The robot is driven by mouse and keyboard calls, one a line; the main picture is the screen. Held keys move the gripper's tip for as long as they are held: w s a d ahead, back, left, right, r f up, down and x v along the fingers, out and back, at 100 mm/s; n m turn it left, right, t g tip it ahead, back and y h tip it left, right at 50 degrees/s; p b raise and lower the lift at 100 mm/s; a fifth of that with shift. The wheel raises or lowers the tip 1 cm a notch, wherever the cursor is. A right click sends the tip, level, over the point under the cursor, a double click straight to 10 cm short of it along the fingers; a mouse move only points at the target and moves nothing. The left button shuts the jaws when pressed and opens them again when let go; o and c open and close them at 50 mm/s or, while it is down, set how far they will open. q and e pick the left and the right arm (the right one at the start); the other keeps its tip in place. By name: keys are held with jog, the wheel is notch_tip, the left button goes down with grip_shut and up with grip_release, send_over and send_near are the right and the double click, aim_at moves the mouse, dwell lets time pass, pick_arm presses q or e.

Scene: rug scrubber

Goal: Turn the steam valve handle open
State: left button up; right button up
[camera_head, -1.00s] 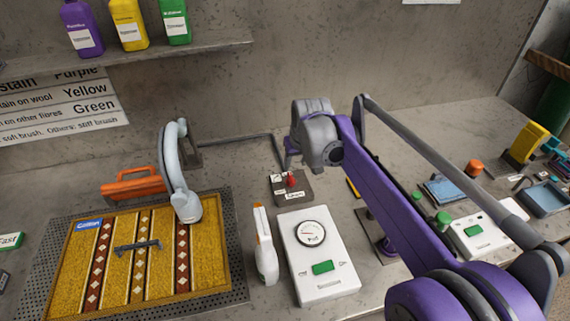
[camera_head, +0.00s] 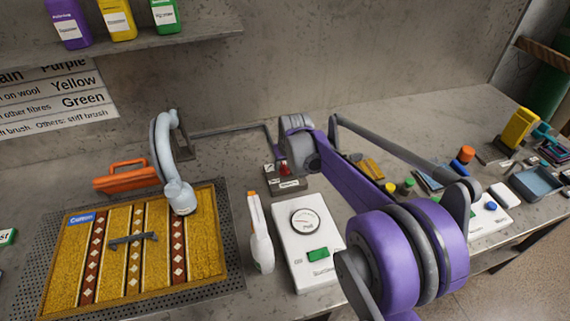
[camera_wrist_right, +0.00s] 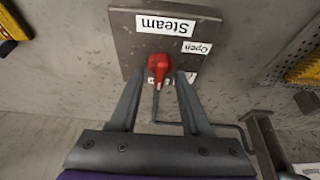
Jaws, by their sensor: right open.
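The steam valve is a grey box (camera_head: 287,185) with a short red handle (camera_head: 284,169), at the back of the bench in the head view. In the right wrist view the red handle (camera_wrist_right: 158,66) sits on the grey box (camera_wrist_right: 131,40), whose "Steam" and "Open" labels appear upside down. My right gripper (camera_wrist_right: 160,76) is open, with one finger on each side of the handle near its lower end. I cannot tell whether either finger touches it. Another label is partly hidden behind the right-hand finger. My left gripper is out of view.
A white gauge unit (camera_head: 309,265) and a white spray bottle (camera_head: 260,237) stand in front of the valve. A pipe (camera_head: 230,130) runs behind.

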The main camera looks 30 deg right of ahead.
grip_shut()
